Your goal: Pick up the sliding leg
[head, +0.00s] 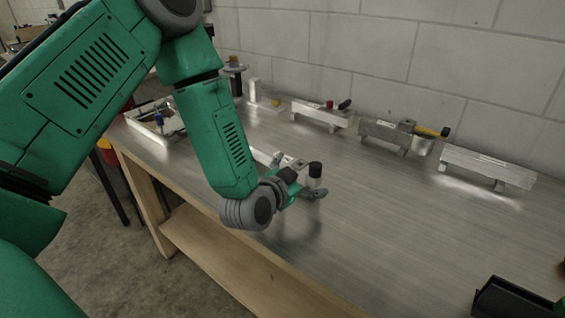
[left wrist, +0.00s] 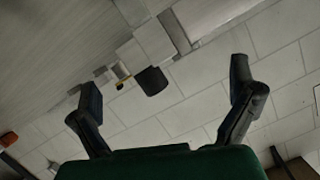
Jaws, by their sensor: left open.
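My left gripper (head: 299,184) is open over the workbench, its two fingers spread; they also show in the left wrist view (left wrist: 168,105). A pale upright leg with a black cylindrical end (head: 315,170) stands close to the fingers in the head view. In the left wrist view the black end (left wrist: 152,80) lies ahead of the space between the fingers, with a pale block (left wrist: 133,55) behind it. Nothing is held. The gripper and arm hide part of the pale metal piece (head: 262,157) beside it. My right gripper is not seen.
Three aluminium trailers (head: 319,115), (head: 391,134), (head: 487,167) stand along the wall side of the workbench (head: 400,230). A tray of small parts (head: 146,123) is at the far left. A black object (head: 510,299) is at the lower right. The bench's front middle is clear.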

